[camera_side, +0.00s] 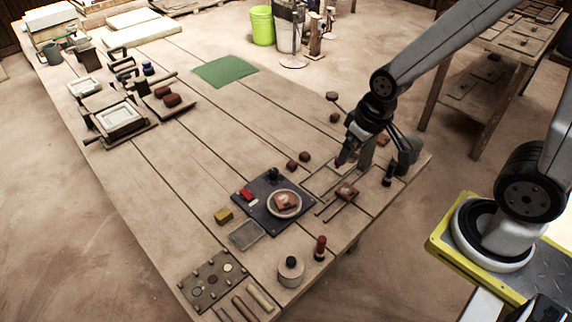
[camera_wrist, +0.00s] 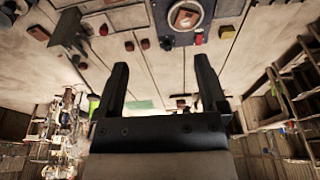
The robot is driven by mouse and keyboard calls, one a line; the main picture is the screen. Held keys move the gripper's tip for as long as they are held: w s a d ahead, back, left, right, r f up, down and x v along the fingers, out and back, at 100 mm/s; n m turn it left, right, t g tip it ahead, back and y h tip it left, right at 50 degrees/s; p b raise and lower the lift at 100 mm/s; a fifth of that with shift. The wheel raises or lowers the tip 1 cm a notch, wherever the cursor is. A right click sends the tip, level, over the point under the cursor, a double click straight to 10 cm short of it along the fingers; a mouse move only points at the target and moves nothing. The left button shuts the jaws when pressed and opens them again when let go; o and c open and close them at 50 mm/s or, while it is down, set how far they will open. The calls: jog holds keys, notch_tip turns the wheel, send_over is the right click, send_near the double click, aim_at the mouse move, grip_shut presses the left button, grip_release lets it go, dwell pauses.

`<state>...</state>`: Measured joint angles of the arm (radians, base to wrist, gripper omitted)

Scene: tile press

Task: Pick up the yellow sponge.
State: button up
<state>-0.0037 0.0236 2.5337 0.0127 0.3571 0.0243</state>
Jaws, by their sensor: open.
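The yellow sponge (camera_side: 223,216) is a small block lying on the wooden table, just left of the dark square board (camera_side: 262,219) in the side view. In the wrist view the sponge (camera_wrist: 227,32) is near the top, right of the dark board and beyond the right finger's tip. My gripper (camera_side: 352,158) is above the right part of the table, well apart from the sponge. In the wrist view its two fingers (camera_wrist: 161,63) are spread with nothing between them.
On the board are a round plate (camera_side: 298,207) with a reddish tile, a red block (camera_side: 246,195) and a dark knob. A shallow grey tray (camera_side: 246,236) is close in front of the sponge. Clear tabletop lies left of the sponge. A green mat (camera_side: 225,70) lies farther back.

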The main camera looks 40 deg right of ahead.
jog(key=w+a+f+m, duration=0.2)
jog(key=w+a+m, duration=0.15)
jog(key=w, duration=0.45)
jog(key=m+g+y, duration=0.3)
jog(key=m+y, duration=0.2)
jog(key=m, duration=0.9)
send_near(223, 213)
jog(key=x, duration=0.2)
jog(key=shift+s+a+f+h, duration=0.15)
jog(key=shift+a+f, duration=0.15)
jog(key=shift+f, duration=0.4)
jog(key=shift+a+f+h, duration=0.15)
jog(key=shift+a+f, duration=0.2)
jog(key=shift+f, duration=0.3)
jog(key=shift+x, duration=2.6)
grip_shut()
